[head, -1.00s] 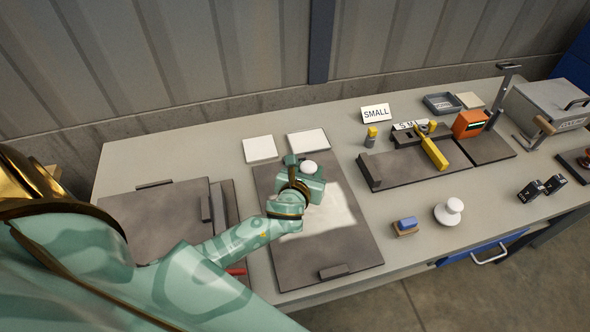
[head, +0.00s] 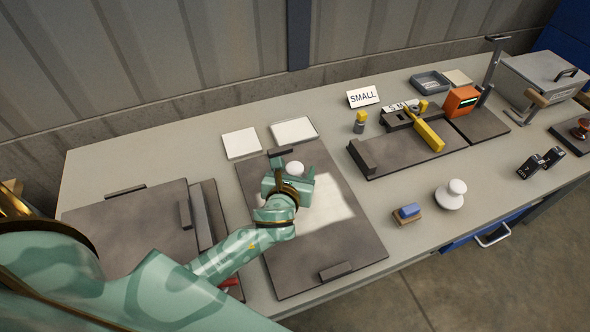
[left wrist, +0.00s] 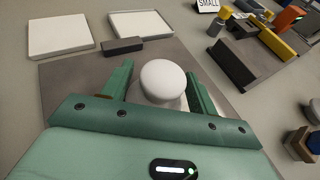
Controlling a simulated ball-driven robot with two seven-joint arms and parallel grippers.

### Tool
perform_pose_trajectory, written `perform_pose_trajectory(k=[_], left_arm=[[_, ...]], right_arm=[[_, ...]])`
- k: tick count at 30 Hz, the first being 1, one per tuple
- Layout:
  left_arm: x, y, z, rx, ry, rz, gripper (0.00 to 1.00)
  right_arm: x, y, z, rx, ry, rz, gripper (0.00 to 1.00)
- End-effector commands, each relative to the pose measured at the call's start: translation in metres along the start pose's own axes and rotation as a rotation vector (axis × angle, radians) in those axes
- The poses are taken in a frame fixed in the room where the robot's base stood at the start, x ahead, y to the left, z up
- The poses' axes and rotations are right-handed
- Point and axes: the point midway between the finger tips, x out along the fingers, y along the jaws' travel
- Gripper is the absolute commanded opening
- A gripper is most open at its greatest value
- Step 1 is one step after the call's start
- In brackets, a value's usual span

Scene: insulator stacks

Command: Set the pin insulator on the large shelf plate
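A white pin insulator with a rounded top (head: 295,168) is between the fingers of my left gripper (head: 287,180), over the far part of the middle dark plate (head: 350,256). In the left wrist view its white top (left wrist: 163,78) shows between the two green fingers, which seem shut on its wider lower part. Its base is hidden, so I cannot tell whether it touches the plate. A second white insulator (head: 450,195) stands on the table to the right. Two white square plates lie behind the dark plate, a left one (head: 242,143) and a right one (head: 294,130). No label marks the large shelf plate. My right gripper is not in view.
A low dark stop (left wrist: 122,46) stands at the dark plate's far edge, another (head: 336,271) at its near edge. Left is another dark plate (head: 130,230). Right are a SMALL sign (head: 363,96), a yellow-handled fixture (head: 425,133) and a blue block (head: 408,210).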

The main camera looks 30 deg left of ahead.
Motion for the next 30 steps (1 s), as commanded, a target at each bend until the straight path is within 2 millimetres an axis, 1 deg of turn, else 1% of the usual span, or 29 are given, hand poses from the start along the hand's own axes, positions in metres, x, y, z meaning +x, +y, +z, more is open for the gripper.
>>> perform_pose_trajectory(k=[8,11,14,21,25,27,30], left_arm=[[-0.001,0.000,0.002,-0.001,-0.001,0.000,0.58],[-0.009,0.000,0.002,0.000,0.001,-0.001,0.58],[-0.028,0.000,0.003,-0.001,0.001,-0.002,0.58],[-0.086,0.000,0.003,-0.002,0.001,-0.002,0.58],[-0.107,0.000,0.003,0.000,0.000,0.000,0.58],[-0.115,0.000,0.003,-0.001,0.000,0.000,0.58],[-0.120,0.000,0.002,-0.001,-0.001,0.000,0.58]], right_arm=[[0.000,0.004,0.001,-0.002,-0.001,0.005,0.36],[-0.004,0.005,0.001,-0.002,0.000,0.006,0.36],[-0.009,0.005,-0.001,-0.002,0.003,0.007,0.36],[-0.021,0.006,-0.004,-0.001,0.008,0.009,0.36],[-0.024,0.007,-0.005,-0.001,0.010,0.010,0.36],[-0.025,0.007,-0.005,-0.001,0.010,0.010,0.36],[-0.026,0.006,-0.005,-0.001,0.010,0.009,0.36]])
